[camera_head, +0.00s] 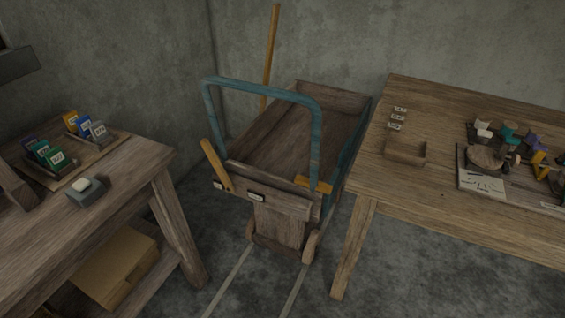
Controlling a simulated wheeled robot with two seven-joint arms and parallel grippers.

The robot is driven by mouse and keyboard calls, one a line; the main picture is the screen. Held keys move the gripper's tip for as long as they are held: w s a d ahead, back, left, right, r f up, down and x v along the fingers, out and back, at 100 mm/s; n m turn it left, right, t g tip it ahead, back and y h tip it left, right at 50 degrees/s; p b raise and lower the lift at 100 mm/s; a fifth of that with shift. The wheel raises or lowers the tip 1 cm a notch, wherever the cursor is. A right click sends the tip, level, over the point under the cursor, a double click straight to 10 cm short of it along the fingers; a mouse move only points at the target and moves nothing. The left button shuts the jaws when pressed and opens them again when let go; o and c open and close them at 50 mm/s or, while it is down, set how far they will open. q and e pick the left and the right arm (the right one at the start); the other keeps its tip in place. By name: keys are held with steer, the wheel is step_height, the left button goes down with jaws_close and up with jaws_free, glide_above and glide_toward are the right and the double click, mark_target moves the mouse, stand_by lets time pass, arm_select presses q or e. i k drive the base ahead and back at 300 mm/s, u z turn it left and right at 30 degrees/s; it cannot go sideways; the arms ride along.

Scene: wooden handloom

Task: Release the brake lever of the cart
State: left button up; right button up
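The cart (283,204) is a wooden box wagon with a teal push handle (262,91), standing in the middle between two tables. A yellow-orange wooden lever (215,165) rises at its near left corner, tilted up and to the left. A shorter orange block or handle (313,185) lies nearly flat at the near right corner. Small labels (256,197) are fixed on the near end, too small to read, so I cannot tell for certain which piece is the brake lever. Neither of my grippers shows in the head view.
Two pale rails (231,280) run on the floor in front of the cart. The left table (128,163) carries coloured cards and a grey block (86,191). The right table (450,215) holds a small tray (405,150) and coloured items. A wooden pole (270,50) stands behind the cart.

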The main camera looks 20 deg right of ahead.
mark_target(207, 146)
steer(key=z, duration=0.05)
steer(key=k, duration=0.65)
steer(key=u, duration=0.65)
steer(key=i, duration=1.1)
steer(key=u, duration=0.25)
